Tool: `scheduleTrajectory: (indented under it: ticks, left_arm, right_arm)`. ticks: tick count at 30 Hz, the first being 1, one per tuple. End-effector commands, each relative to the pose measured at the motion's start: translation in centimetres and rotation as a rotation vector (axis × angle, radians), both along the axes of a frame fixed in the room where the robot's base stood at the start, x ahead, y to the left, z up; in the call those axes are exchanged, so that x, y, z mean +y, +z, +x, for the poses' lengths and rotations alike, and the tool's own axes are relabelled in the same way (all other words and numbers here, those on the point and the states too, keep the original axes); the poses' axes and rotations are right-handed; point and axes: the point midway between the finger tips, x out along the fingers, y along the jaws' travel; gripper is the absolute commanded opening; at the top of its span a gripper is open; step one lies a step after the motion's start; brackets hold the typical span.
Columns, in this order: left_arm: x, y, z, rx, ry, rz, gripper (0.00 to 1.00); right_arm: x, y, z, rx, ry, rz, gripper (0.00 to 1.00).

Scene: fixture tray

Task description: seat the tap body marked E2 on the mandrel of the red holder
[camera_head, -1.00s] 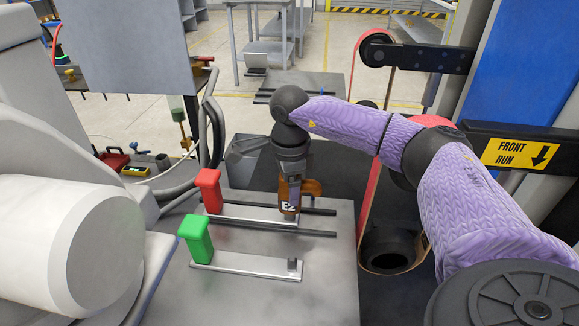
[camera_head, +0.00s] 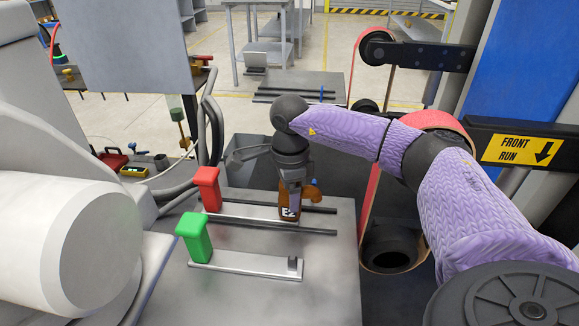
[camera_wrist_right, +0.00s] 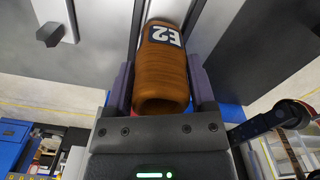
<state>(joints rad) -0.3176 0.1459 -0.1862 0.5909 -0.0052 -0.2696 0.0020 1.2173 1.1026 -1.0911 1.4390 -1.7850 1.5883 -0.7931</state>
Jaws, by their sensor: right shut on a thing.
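The tap body marked E2 (camera_head: 288,212) is an orange-brown body with a white-lettered label. It is upright over the right end of the red holder's plate. My right gripper (camera_head: 290,192) is shut on it from above; the wrist view shows it between the two fingers (camera_wrist_right: 162,88), with its E2 label (camera_wrist_right: 163,36) facing up in that picture. The red holder (camera_head: 207,188) has a red block at its left end and a flat metal plate. Its mandrel is hidden by the tap body, so I cannot tell how far down it sits. My left gripper is out of view.
The green holder (camera_head: 195,239) lies nearer on the grey tray (camera_head: 325,285), with a bare mandrel (camera_head: 292,264) at its right end. Dark rails (camera_head: 318,232) run beside the red holder. A belt machine (camera_head: 388,250) stands close on the right.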

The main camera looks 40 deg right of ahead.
Motion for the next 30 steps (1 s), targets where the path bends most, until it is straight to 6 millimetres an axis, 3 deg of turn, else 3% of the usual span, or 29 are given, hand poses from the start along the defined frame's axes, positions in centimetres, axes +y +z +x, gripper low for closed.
scheduleTrajectory:
  ticks: [10,11,14,22,30]
  left_arm:
    - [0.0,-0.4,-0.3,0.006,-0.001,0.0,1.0]
    - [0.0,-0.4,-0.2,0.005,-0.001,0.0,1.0]
    - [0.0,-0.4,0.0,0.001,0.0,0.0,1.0]
    - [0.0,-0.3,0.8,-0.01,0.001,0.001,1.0]
    - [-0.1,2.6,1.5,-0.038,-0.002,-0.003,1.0]
  right_arm:
    - [0.0,-0.8,0.0,-0.001,0.0,0.0,0.0]
    - [0.0,-0.7,0.0,-0.002,0.0,0.0,0.77]
    - [0.0,-0.7,0.0,-0.001,0.0,0.0,0.98]
    - [0.0,-0.3,0.0,-0.001,0.0,0.0,1.0]
    - [0.0,6.6,0.1,-0.008,0.0,0.002,1.0]
